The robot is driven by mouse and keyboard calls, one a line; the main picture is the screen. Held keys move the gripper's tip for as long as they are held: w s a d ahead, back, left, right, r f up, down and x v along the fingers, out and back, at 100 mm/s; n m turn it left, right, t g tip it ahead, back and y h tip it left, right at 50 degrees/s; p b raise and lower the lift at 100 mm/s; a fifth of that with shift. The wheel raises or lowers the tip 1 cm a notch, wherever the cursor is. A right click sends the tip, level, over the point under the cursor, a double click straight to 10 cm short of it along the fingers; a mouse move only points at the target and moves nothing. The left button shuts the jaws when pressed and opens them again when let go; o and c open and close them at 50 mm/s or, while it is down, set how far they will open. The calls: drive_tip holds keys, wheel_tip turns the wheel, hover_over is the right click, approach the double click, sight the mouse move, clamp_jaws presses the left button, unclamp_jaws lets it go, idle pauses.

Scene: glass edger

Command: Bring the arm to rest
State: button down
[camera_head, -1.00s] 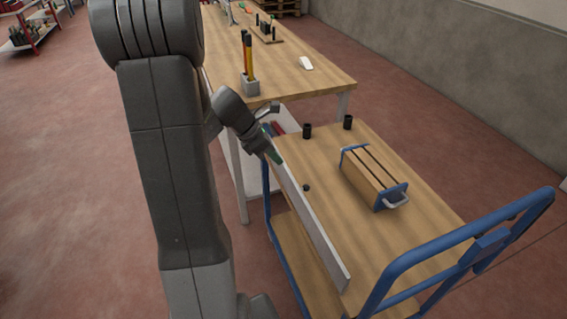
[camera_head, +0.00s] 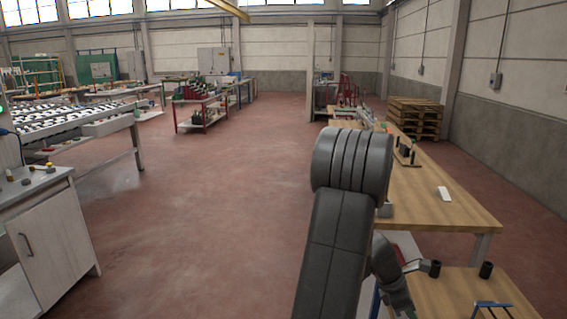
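My arm (camera_head: 338,230) stands upright right of the middle, its thick grey upper joint in front of the long wooden table. Its wrist end (camera_head: 392,280) bends down at the bottom edge, beside the left edge of the wooden trolley top (camera_head: 452,296). My gripper's fingers are cut off below the frame, so I cannot see whether they are open, shut or holding anything.
Two dark cylinders (camera_head: 486,269) and part of a blue-framed rack (camera_head: 493,306) are on the trolley. A white object (camera_head: 443,193) lies on the long table (camera_head: 455,215). A white cabinet (camera_head: 50,240) stands at left. The red floor (camera_head: 210,200) between is clear.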

drive_tip(key=shift+b+x, duration=1.05)
drive_tip(key=shift+x, duration=1.45)
